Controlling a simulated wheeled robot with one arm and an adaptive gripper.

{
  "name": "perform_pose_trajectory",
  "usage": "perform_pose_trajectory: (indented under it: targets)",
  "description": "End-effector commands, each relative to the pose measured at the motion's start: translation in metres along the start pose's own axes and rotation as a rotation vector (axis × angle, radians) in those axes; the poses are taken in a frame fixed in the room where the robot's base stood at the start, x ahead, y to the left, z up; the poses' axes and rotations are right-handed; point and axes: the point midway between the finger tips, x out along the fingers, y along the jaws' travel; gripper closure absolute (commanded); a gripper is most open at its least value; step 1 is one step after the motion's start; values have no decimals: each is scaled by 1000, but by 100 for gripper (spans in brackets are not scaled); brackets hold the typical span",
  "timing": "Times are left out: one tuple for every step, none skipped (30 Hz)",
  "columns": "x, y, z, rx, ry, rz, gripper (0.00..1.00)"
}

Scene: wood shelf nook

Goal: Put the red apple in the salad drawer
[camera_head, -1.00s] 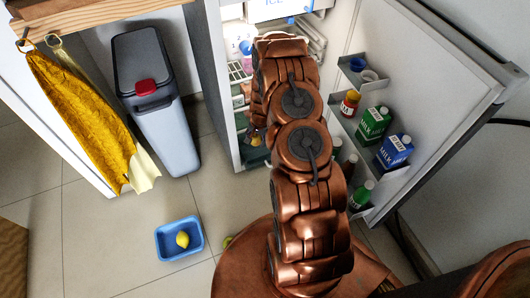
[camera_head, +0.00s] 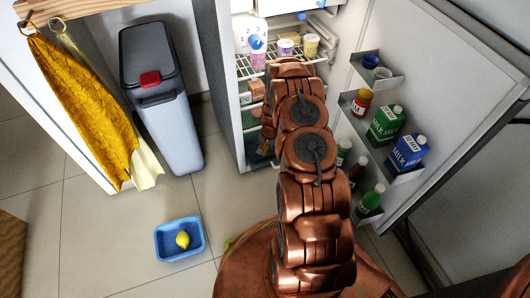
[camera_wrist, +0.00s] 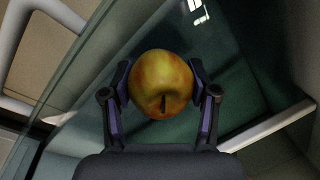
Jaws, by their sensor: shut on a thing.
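An apple (camera_wrist: 162,78), yellowish with reddish patches and a dark stem, sits between the two fingers of my gripper (camera_wrist: 161,92) in the wrist view. The fingers touch it on both sides, so the gripper is shut on it. Behind the apple is a dark green, clear-walled bin (camera_wrist: 240,130), which looks like the salad drawer low in the fridge. The apple appears over or inside its opening; the exact height is hard to tell. In the head view my arm hides most of the drawer and the apple.
The fridge door (camera_head: 440,90) stands open at right, its racks holding bottles and cartons (camera_head: 408,152). Cups stand on an upper fridge shelf (camera_head: 245,72). A grey bin (camera_head: 165,110) is left of the fridge. A blue tray (camera_head: 160,247) with a lemon (camera_head: 182,240) lies on the floor.

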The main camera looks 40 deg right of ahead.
Motion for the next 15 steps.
perform_pose_trajectory:
  targets:
    - [11, 2, 0, 0, -1, 1, 79]
    - [14, 3, 0, 0, -1, 1, 79]
    - [17, 3, 0, 0, -1, 1, 79]
    - [18, 3, 0, 0, 0, 0, 79]
    - [18, 3, 0, 0, 0, 0, 79]
    - [17, 3, 0, 0, 0, 0, 79]
    - [17, 3, 0, 0, 1, 0, 79]
    - [16, 3, 0, 0, 1, 0, 79]
    - [16, 3, 0, 0, 0, 0, 79]
    - [16, 3, 0, 0, 0, 0, 79]
    - [16, 3, 0, 0, 0, 0, 79]
    - [17, 3, 0, 0, 0, 0, 79]
    - [18, 3, 0, 0, 0, 0, 79]
    - [18, 3, 0, 0, 0, 0, 79]
    - [19, 3, 0, 0, 0, 0, 40]
